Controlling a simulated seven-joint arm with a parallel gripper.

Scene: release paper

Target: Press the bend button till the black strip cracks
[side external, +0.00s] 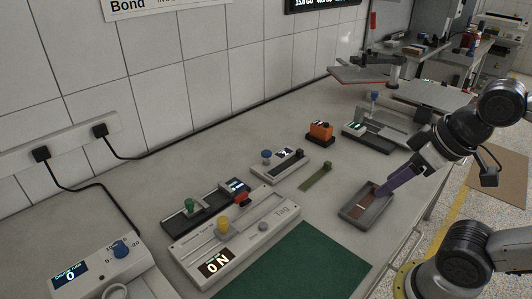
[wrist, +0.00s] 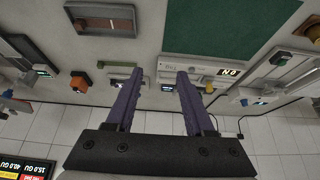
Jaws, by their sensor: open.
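My gripper (side external: 382,192) is open and empty, its purple fingers pointing down over the grey tray (side external: 349,212). In the wrist view my gripper (wrist: 157,74) shows two spread fingers with nothing between them. Several small bench devices carry knobs or buttons: one with a green knob (side external: 190,204), one with a blue knob (side external: 266,154), and one at the back right with a blue knob (side external: 374,96). No readable label marks the bend button. Dark bands show on the green-knob and back-right devices, but I cannot tell which is the black strip.
A long white device with a yellow knob (side external: 222,226) lies beside a green mat (side external: 290,262). An orange block (side external: 320,131) and a thin green strip (side external: 316,177) lie on the bench. A dial box (side external: 105,268) stands front left. Bare bench lies around the strip.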

